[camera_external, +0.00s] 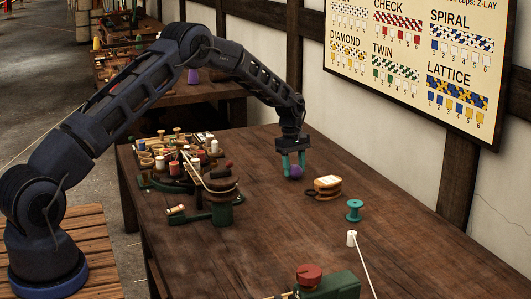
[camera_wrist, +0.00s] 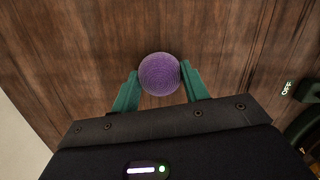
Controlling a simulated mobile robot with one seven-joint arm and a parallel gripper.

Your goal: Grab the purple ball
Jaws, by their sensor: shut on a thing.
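The purple ball (camera_external: 296,172) is on the wooden table (camera_external: 330,245), near its far right part. In the wrist view the ball (camera_wrist: 159,73) looks round with fine ringed texture, like wound cord. My gripper (camera_external: 293,164) points down at the ball, and its teal fingers stand on either side of it. I cannot tell whether the ball is clear of the table top.
A teal spool (camera_external: 354,210) and a white bobbin (camera_external: 351,239) with cord stand nearer. A rack with several thread spools (camera_external: 185,160) is on the left.

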